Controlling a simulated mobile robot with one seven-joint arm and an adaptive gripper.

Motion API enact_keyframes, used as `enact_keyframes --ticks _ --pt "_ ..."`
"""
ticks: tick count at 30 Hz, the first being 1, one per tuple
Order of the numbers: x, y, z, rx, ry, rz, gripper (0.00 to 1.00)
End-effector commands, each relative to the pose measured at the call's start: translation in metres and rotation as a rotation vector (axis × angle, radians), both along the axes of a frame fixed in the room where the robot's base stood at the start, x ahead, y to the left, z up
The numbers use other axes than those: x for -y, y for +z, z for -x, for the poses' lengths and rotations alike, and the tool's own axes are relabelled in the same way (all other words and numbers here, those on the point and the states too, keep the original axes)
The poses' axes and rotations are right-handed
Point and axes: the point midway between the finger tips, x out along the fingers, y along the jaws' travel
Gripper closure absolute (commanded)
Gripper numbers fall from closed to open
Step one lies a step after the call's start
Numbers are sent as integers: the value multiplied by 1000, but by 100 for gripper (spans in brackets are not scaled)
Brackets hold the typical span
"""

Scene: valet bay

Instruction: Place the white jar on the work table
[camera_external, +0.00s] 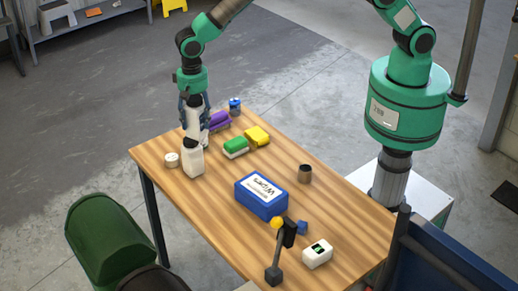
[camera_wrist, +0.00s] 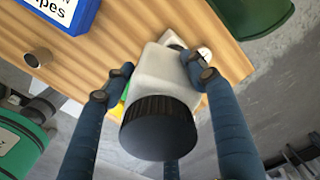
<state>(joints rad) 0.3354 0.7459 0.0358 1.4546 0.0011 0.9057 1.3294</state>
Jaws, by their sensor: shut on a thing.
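The white jar (camera_wrist: 163,75) has a dark ribbed lid and fills the middle of the wrist view. My gripper (camera_wrist: 158,82) is shut on it, with a finger on each side. In the external view my gripper (camera_external: 192,98) is above the far left part of the work table (camera_external: 225,208), and the jar (camera_external: 195,122) shows white below the fingers. A white block-like thing (camera_external: 193,163) stands on the table directly beneath the jar in the picture. I cannot tell whether the two touch. The fingers partly hide the jar.
A small round white thing (camera_external: 171,160) is left of the white block. Purple (camera_external: 218,121), green-and-white (camera_external: 235,147) and yellow (camera_external: 257,136) items lie to the right. A blue wipes box (camera_external: 261,197) and dark cup (camera_external: 305,174) stand nearer the middle. The front left tabletop is clear.

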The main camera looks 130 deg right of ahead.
Motion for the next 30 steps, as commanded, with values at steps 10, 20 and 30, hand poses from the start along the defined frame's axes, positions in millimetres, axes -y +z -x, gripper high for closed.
enact_keyframes --ticks 10,20,30 --pt "92 -10 -15 1 -202 0 100" --pt "165 -21 -16 1 -362 0 100" --pt "176 -62 -15 0 -389 0 100"
